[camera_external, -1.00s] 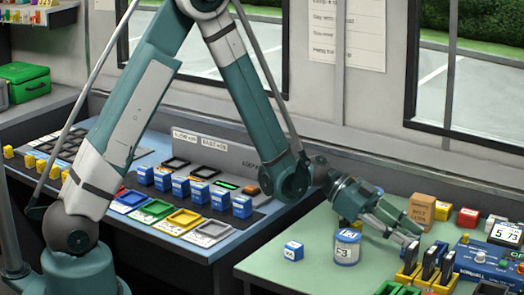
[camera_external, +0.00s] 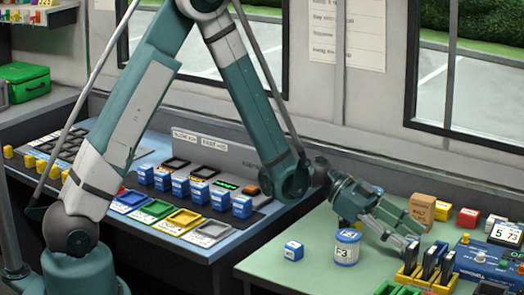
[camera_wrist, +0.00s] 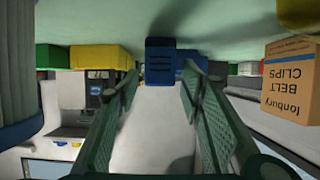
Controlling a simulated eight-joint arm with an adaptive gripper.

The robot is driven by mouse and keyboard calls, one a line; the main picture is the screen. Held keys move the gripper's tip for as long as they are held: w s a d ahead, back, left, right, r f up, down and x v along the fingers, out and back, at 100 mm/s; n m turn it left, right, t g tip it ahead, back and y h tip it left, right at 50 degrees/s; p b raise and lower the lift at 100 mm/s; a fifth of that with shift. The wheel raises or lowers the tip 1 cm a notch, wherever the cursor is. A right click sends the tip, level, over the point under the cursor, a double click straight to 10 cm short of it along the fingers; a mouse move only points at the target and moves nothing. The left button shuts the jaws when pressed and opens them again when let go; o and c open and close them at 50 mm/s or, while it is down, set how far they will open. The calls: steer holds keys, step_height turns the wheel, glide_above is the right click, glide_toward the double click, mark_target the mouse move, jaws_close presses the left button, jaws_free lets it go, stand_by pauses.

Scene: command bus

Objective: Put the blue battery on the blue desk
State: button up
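My gripper (camera_external: 408,237) is low over the green table at the right, its fingers pointing right. In the wrist view its two fingers (camera_wrist: 162,80) are apart, with nothing between the pads. A dark blue block (camera_wrist: 160,62), which may be the blue battery, shows just beyond the fingertips there; the external view does not show clearly which object this is. A yellow holder (camera_external: 425,277) with upright dark slabs stands right beside the fingertips. The blue desk (camera_external: 190,243) is at the left, with blue blocks (camera_external: 200,192) in a row on it.
A blue-and-white can (camera_external: 347,247) and a small blue labelled box (camera_external: 293,251) stand on the green table (camera_external: 265,268). A tan box (camera_external: 422,208) is behind the gripper. A blue device (camera_external: 485,260) is at the right. Coloured trays (camera_external: 183,218) line the blue desk's front.

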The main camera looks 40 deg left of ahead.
steer(key=p+v, duration=0.2)
steer(key=v, duration=1)
steer(key=shift+r, duration=0.15)
stand_by(0.7)
steer(key=s+a+r+n+t+y, duration=0.25)
steer(key=a+r+n, duration=0.25)
steer(key=a, duration=0.5)
steer(key=s+a+r+n+t+y, duration=0.2)
steer(key=a+r+n+y, duration=0.3)
steer(key=a, duration=0.5)
steer(key=s+a+r+n+t+y, duration=0.1)
steer(key=s+a+r+n+y, duration=0.1)
steer(key=s+a, duration=0.6)
steer(key=s+a+r+n+t+y, duration=0.1)
steer(key=s+a+r+n+y, duration=0.2)
steer(key=a, duration=1.2)
steer(key=s+n+y, duration=0.1)
steer(key=s+n, duration=0.2)
steer(key=s, duration=0.1)
steer(key=shift+s+a+r+t, duration=0.15)
steer(key=shift+s+a+t, duration=0.05)
steer(key=shift+s+t, duration=0.15)
steer(key=shift+o, duration=0.3)
